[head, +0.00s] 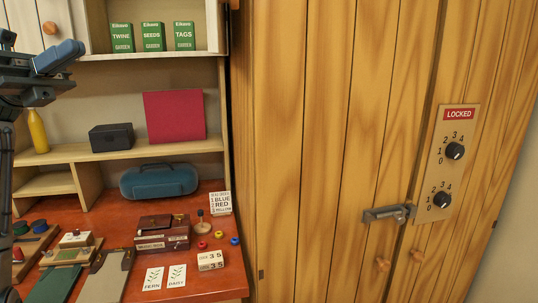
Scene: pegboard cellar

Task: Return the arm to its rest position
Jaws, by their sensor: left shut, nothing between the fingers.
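My left gripper (62,54) is at the upper left, with blue fingers and a dark body. It is shut with nothing in it. It is raised in front of the shelf unit, above the yellow bottle (38,131) in the picture. A dark link of my arm runs down the left edge. My right gripper is not in view.
A red-brown desk (215,271) holds a music box (162,235), a blue case (159,181), cards and small rings. Shelves above hold green boxes (153,37) and a black box (111,138). A wooden cabinet (320,150) with a LOCKED dial panel (452,157) and latch (388,213) fills the right.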

